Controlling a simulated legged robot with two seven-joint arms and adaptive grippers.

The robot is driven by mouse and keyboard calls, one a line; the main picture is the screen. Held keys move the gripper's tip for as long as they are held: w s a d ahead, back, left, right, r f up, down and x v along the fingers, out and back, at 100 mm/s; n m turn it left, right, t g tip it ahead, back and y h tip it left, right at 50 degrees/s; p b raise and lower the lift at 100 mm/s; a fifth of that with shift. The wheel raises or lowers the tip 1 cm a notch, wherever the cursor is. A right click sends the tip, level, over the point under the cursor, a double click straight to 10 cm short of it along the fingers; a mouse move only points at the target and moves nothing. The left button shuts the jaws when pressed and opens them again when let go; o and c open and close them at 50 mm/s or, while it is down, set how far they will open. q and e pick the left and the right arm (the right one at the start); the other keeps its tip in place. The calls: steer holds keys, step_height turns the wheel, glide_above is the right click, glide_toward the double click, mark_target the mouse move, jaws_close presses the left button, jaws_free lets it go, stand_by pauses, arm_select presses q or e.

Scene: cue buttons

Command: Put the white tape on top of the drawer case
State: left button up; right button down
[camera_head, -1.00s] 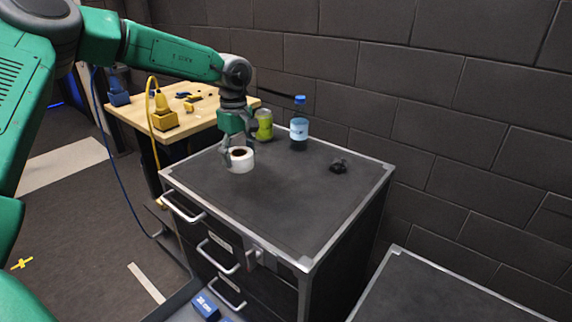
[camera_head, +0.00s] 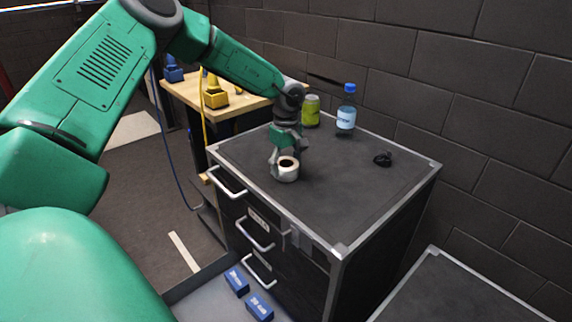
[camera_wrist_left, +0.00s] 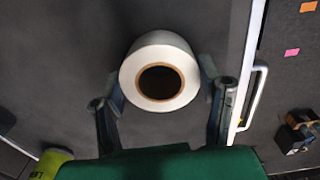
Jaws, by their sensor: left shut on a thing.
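The white tape (camera_head: 286,170) is a thick roll with a brown core, at the near left part of the drawer case top (camera_head: 340,195). In the left wrist view the tape (camera_wrist_left: 160,72) sits between the two fingers of my left gripper (camera_wrist_left: 163,92), which is shut on it. In the head view my left gripper (camera_head: 284,158) reaches down over the tape from behind. Whether the tape touches the case top or hangs just above it, I cannot tell. My right gripper is not in view.
A green can (camera_head: 311,111), a blue-capped bottle (camera_head: 346,112) and a small black object (camera_head: 383,159) stand on the case top. A wooden table (camera_head: 235,104) with yellow and blue tools is behind left. Blue boxes (camera_head: 259,306) lie below the drawers.

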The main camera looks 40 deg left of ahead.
arm_select(q)
steer(key=o, duration=1.2)
steer(key=shift+f, duration=0.15)
steer(key=shift+a, duration=0.35)
steer(key=shift+r, duration=6.1)
steer(key=shift+d, duration=0.25)
